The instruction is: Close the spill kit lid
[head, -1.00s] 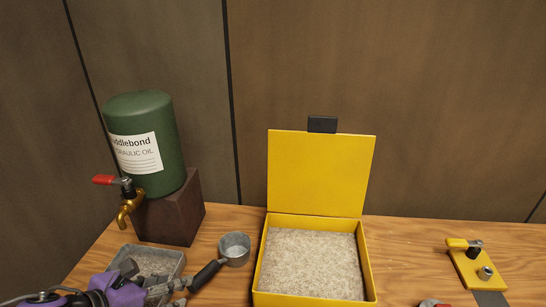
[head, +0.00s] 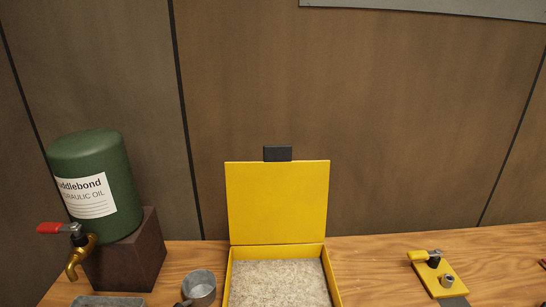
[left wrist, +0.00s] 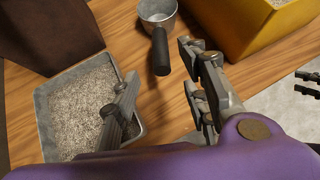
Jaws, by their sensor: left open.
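The spill kit is a yellow box (head: 334,287) on the wooden bench, filled with grey-beige granules (head: 280,285). Its yellow lid (head: 278,203) stands open and upright at the back edge, with a black tab (head: 278,153) on top. The box's front is cut off in the head view; part of the box (left wrist: 232,28) shows at the upper right of the left wrist view. My left gripper (left wrist: 162,98) is open and empty, between a granule tray and the box, near a cup's dark handle. Dark jaw-like parts at that view's right edge may be my right gripper (left wrist: 308,84).
A metal cup (head: 199,286) stands left of the box, its handle (left wrist: 160,52) pointing toward my left gripper. A grey tray (left wrist: 48,125) holds granules. A green oil drum (head: 95,180) with a tap sits on a brown block (head: 130,260). A yellow valve plate (head: 437,277) lies right.

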